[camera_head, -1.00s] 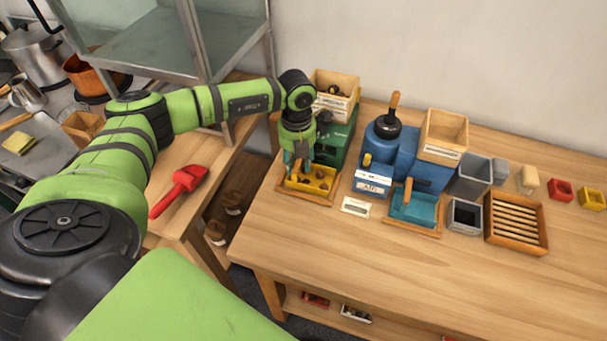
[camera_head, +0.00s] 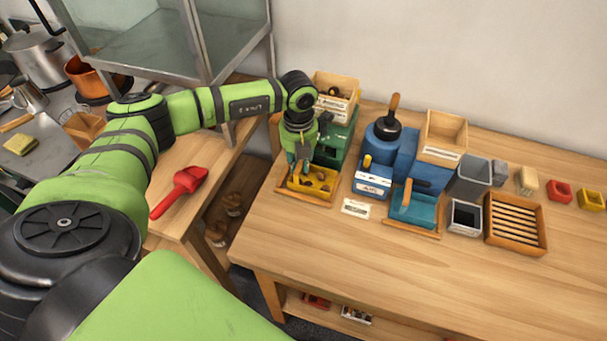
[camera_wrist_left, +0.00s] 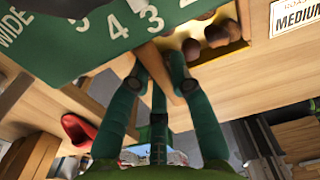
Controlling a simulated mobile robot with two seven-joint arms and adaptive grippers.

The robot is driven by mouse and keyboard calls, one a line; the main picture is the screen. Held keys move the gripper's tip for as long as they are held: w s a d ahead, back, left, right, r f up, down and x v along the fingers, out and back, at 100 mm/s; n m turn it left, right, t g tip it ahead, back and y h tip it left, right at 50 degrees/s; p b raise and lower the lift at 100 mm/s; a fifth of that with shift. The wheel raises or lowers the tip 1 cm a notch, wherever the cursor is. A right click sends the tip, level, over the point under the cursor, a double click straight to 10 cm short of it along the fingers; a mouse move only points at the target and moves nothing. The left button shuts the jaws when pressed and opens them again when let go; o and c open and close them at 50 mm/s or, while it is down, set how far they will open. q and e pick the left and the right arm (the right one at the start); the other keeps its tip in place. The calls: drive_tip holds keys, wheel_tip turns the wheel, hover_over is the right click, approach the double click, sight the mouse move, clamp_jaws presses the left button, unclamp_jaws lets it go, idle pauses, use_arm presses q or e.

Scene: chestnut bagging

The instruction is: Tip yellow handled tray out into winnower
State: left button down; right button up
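The yellow tray (camera_head: 322,191) holds several brown chestnuts and sits in front of the green machine (camera_head: 334,146), on a wooden base at the table's left. My left gripper (camera_head: 298,174) is at the tray's left part. In the left wrist view, its green fingers (camera_wrist_left: 160,80) are shut on the tray's wooden handle (camera_wrist_left: 164,66). Part of the yellow tray (camera_wrist_left: 232,50) and chestnuts show beyond the handle. The green machine's numbered face (camera_wrist_left: 85,35) is close by. I cannot tell which machine is the winnower. My right gripper is out of view.
To the right stand a blue machine (camera_head: 405,157), a teal tray (camera_head: 414,208) with a wooden handle, a grey bin (camera_head: 470,178) and a slatted wooden tray (camera_head: 515,222). A red scoop (camera_head: 180,190) lies on the left table. The table's front is clear.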

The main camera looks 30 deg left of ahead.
use_arm(q)
drive_tip(key=shift+w+r+p, duration=0.1)
drive_tip(key=shift+r+p, duration=0.4)
drive_tip(key=shift+r, duration=0.1)
drive_tip(key=shift+r+p, duration=1.3)
drive_tip(key=shift+r, duration=0.65)
drive_tip(key=shift+d, duration=0.1)
